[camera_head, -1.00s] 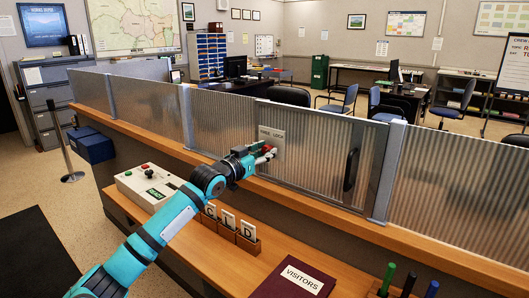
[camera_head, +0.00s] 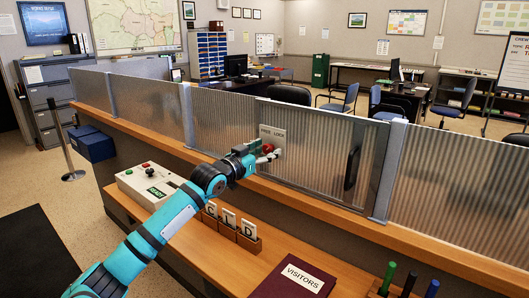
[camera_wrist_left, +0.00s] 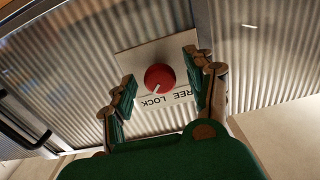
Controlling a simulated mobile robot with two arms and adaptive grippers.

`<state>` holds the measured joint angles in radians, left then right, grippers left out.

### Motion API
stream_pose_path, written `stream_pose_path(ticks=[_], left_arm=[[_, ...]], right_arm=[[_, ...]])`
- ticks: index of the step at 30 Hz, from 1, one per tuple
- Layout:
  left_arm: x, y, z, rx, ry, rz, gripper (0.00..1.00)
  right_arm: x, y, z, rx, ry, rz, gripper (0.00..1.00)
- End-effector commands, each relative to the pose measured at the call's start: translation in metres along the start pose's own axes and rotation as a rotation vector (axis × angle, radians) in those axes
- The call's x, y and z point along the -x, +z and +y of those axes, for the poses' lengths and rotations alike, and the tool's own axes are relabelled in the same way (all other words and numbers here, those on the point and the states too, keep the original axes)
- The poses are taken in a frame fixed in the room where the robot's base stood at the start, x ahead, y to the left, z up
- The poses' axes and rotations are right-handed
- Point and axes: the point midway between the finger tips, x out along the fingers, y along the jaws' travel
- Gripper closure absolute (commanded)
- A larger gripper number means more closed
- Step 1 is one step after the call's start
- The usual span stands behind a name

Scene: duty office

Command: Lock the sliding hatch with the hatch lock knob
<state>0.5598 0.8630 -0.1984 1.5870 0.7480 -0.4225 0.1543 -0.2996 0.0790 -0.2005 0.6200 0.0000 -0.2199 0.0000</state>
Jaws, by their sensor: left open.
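The red hatch lock knob (camera_wrist_left: 159,77) sits on a pale plate (camera_wrist_left: 135,57) marked FREE and LOCK. The plate is fixed to the ribbed sliding hatch (camera_head: 315,155). In the left wrist view the knob's white pointer mark points down and left, towards the word LOCK. My left gripper (camera_wrist_left: 160,85) is open, its fingers on either side of the knob with gaps, apart from it. In the head view the left gripper (camera_head: 263,155) is at the plate and partly covers it, with the red knob (camera_head: 267,148) showing. My right gripper is not in view.
A black hatch handle (camera_head: 352,168) stands to the right of the plate. Below, the wooden counter holds a control box (camera_head: 150,185), letter blocks (camera_head: 237,230), a VISITORS book (camera_head: 295,277) and pens (camera_head: 405,282). A wooden ledge (camera_head: 310,195) runs under the hatch.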

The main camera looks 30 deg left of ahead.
Motion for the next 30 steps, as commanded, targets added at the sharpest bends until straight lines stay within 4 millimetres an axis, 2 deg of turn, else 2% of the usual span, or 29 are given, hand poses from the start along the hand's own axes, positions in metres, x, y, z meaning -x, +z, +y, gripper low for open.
stream_pose_path(ticks=[5,21,30], left_arm=[[0.007,0.0,0.0,0.001,0.0,0.001,0.45],[0.093,0.002,0.001,-0.004,0.001,-0.005,0.45],[0.118,0.001,0.0,0.0,0.0,-0.002,0.45]], right_arm=[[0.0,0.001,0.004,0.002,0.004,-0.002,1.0],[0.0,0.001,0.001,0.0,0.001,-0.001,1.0],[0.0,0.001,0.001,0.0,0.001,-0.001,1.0]])
